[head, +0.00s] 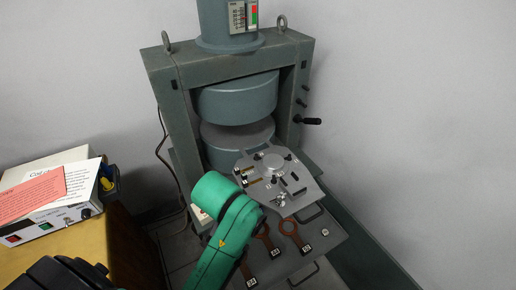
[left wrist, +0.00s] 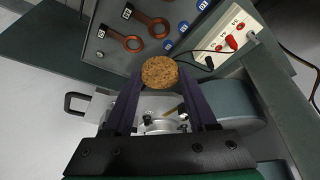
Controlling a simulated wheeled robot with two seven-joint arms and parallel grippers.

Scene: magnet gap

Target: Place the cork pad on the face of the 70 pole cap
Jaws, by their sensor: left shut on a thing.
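The cork pad (left wrist: 160,72) is a round, speckled brown disc. It sits between the tips of the two dark purple fingers of my left gripper (left wrist: 161,78), which is shut on it. In the head view my green left arm hides the gripper and the pad. The magnet's lower pole (head: 238,134) is a grey cylinder with a flat top face, below the upper pole (head: 238,98), with a gap between them. I cannot read a 70 mark on either pole. A grey metal plate with fittings (head: 311,196) stands in front of the poles. My right gripper is not in view.
The grey frame (head: 161,75) surrounds the poles. A panel holds copper rings (head: 289,229) with labelled handles; the left wrist view also shows blue discs (left wrist: 168,45) and a socket box with leads (left wrist: 232,32). A white instrument box (head: 60,220) stands on the left table.

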